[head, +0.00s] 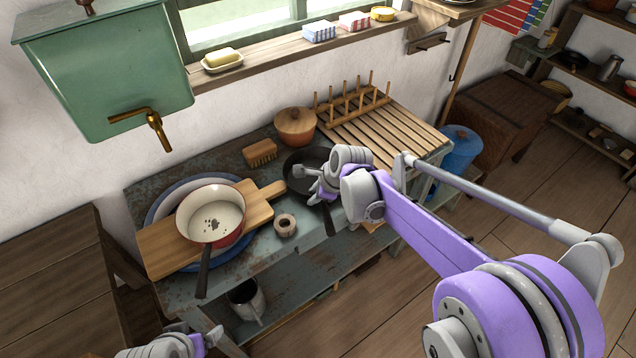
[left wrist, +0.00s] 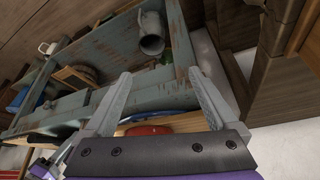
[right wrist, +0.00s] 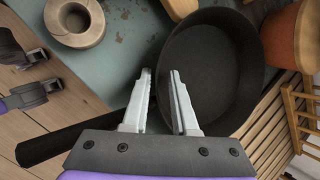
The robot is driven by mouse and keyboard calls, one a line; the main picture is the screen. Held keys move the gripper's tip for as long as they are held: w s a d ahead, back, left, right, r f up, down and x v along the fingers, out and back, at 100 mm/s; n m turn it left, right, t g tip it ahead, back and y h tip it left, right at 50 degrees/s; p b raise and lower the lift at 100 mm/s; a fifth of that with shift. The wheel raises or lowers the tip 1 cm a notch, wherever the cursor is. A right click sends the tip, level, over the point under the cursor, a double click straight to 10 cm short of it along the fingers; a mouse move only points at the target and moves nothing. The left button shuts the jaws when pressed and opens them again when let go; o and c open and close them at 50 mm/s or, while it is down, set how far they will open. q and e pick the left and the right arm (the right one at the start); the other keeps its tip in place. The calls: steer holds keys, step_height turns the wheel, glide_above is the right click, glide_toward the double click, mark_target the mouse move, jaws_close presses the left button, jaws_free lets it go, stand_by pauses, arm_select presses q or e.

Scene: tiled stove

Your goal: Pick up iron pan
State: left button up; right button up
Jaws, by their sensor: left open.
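The black iron pan (head: 305,158) sits on the worn green table, its handle toward the front edge. In the right wrist view the pan (right wrist: 212,65) fills the upper middle, and its handle runs to the lower left.
A cream and red saucepan (head: 212,213) stands on a cutting board (head: 258,205) left of the pan. A wooden ring (head: 285,225), a brush (head: 260,153) and a lidded pot (head: 295,125) are close around the pan. A slatted dish rack (head: 400,125) is to its right.

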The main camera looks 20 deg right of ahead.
jaws_close()
steer(key=shift+r, duration=0.1)
stand_by(1.1)
